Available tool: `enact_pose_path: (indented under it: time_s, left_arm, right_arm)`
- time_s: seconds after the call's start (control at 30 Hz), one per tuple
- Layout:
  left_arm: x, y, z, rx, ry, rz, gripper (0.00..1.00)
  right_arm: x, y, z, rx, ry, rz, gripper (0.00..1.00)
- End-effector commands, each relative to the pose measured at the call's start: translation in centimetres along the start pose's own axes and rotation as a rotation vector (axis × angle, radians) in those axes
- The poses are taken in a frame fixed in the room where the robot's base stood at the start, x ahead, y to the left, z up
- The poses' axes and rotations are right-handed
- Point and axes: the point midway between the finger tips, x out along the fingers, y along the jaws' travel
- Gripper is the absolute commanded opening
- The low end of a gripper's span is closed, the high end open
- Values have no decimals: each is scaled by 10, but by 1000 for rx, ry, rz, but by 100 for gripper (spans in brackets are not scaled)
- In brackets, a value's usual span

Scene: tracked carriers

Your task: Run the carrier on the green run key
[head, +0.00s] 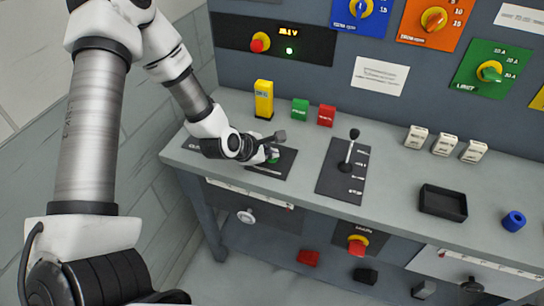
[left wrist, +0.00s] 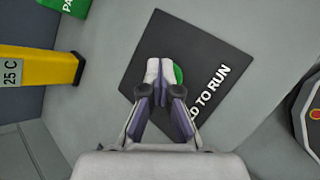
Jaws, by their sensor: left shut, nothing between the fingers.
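The green run key (head: 273,155) is on a dark plate (head: 284,166) on the bench top. In the left wrist view the key (left wrist: 178,74) shows as a green sliver beside the fingertips, and the plate (left wrist: 205,48) has white lettering ending in "TO RUN". My left gripper (head: 268,154) is shut and empty, with its tips over or against the key. In the left wrist view the gripper (left wrist: 160,72) hides most of the key. I cannot tell whether the tips press it. I cannot pick out a carrier. My right gripper is out of view.
A yellow block (head: 264,100), a green block (head: 300,110) and a red block (head: 326,116) stand behind the plate. A lever (head: 349,160) on a dark panel is to the right. A black tray (head: 443,203) and a blue ring (head: 513,221) lie farther right.

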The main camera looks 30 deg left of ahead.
Motion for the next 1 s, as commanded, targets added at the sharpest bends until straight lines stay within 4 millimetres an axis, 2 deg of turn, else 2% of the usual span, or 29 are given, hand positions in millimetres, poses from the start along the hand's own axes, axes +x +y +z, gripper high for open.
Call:
enact_pose_path:
  time_s: [0.8, 1.0]
  left_arm:
    - [0, 0, 0, 0, 1, -1, 0]
    - [-6, 5, 5, 0, 0, 0, 0]
  right_arm:
    - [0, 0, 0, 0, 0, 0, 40]
    - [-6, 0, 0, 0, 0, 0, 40]
